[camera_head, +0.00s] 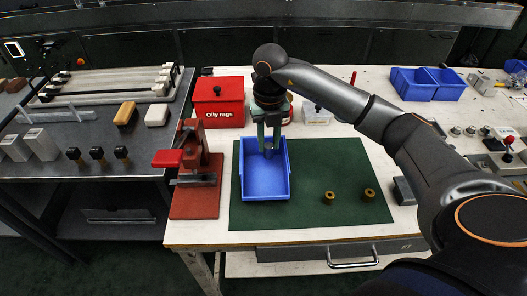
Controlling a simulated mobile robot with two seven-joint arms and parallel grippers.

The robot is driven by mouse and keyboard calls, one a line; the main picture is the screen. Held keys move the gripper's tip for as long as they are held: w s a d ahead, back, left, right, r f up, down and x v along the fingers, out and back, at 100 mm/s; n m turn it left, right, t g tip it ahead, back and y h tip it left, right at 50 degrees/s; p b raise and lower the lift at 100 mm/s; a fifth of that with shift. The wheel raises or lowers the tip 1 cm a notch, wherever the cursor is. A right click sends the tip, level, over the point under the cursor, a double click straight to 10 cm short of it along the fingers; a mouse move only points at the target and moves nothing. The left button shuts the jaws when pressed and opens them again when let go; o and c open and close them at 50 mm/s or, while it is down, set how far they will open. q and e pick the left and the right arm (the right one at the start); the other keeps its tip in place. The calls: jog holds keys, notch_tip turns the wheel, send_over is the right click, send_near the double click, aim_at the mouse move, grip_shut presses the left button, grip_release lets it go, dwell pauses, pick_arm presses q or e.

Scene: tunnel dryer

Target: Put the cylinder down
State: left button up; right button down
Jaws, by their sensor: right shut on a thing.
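My right gripper (268,143) points down over the blue bin (266,188) on the green mat. Its fingers are shut on a small grey cylinder (270,153), mostly hidden between them. The cylinder is over the far part of the bin; I cannot tell whether it touches the bin floor. The rest of the bin's visible floor is empty. My left gripper is not in view.
Two brass-coloured bushings (328,198) stand on the green mat (338,165), right of the bin. A red press (196,170) stands close on the left. A red oily-rags box (219,101) is behind. The mat's right half is mostly free.

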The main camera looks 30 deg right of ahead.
jog(key=shift+w+a+f, duration=0.2)
jog(key=shift+w+f, duration=0.5)
jog(key=shift+f, duration=0.15)
jog(key=shift+w+f, duration=0.15)
jog(key=shift+f, duration=1.55)
jog(key=shift+f, duration=0.1)
jog(key=c, duration=0.6)
grip_release()
notch_tip(320, 180, up, 12)
jog(key=shift+r, duration=0.15)
